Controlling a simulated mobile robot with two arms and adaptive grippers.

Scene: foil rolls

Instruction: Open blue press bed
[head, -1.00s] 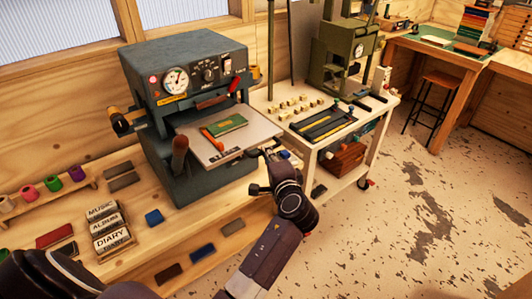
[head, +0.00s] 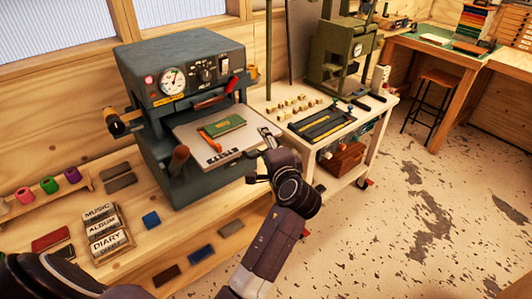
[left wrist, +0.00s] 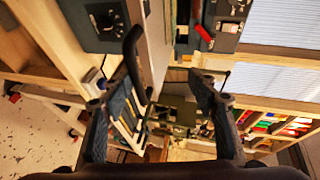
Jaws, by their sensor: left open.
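The blue-grey press (head: 185,55) stands on the wooden bench. Its pale bed (head: 195,135) sticks out of the front, with a green book (head: 226,126) and an orange-handled tool (head: 211,141) on it. My left gripper (head: 264,148) is at the right-hand edge of the bed in the head view. In the left wrist view the left gripper (left wrist: 165,90) is open, with its fingers spread. A dark curved bar (left wrist: 133,62) shows beside the left-hand finger; I cannot tell whether they touch. My right gripper is not in view.
A white cart (head: 330,155) with stamps and tools stands right of the press. Stamp blocks labelled MUSIC, ALBUM and DIARY (head: 108,228) and coloured blocks lie on the bench (head: 180,235) in front. The floor (head: 400,220) to the right is clear.

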